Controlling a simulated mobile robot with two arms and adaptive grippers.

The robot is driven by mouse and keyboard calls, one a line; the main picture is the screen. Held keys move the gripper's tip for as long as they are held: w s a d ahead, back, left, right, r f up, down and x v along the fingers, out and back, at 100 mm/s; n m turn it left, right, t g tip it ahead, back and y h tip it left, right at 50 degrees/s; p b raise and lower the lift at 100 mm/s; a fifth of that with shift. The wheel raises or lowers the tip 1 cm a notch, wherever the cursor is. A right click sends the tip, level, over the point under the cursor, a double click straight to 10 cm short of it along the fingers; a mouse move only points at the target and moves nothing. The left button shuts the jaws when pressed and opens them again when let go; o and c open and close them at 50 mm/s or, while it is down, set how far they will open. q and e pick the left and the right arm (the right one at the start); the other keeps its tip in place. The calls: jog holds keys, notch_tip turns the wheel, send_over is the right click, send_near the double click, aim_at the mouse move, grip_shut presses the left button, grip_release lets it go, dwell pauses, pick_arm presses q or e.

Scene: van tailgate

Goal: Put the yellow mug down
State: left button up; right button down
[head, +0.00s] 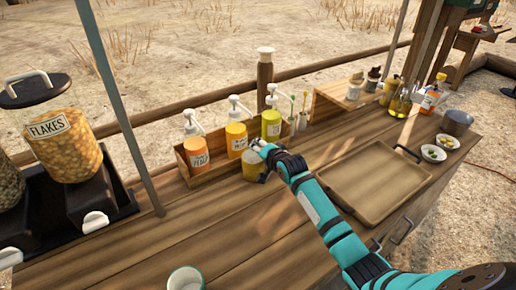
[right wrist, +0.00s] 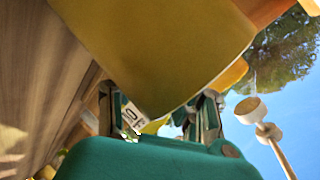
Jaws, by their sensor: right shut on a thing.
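The yellow mug (head: 252,166) is in front of the pump bottles, near the middle of the wooden counter (head: 215,228). My right gripper (head: 260,152) is shut on it, with the arm reaching in from the lower right. In the right wrist view, the mug (right wrist: 165,45) fills the top of the picture, close to the fingers of my right gripper (right wrist: 160,112). The fingers partly hide the mug in the head view. I cannot tell whether its base touches the counter. My left gripper is not in view.
A wooden rack (head: 183,168) with orange and yellow pump bottles stands right behind the mug. A tan tray (head: 375,185) lies to the right, with small bowls (head: 434,153) and a grey cup (head: 456,122) beyond. Flakes dispensers (head: 68,150) stand at the left. The front-left counter has bare room.

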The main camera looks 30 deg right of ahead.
jog(key=c, duration=0.9)
grip_release()
jog(key=shift+c, duration=0.2)
jog(key=v, duration=1.2)
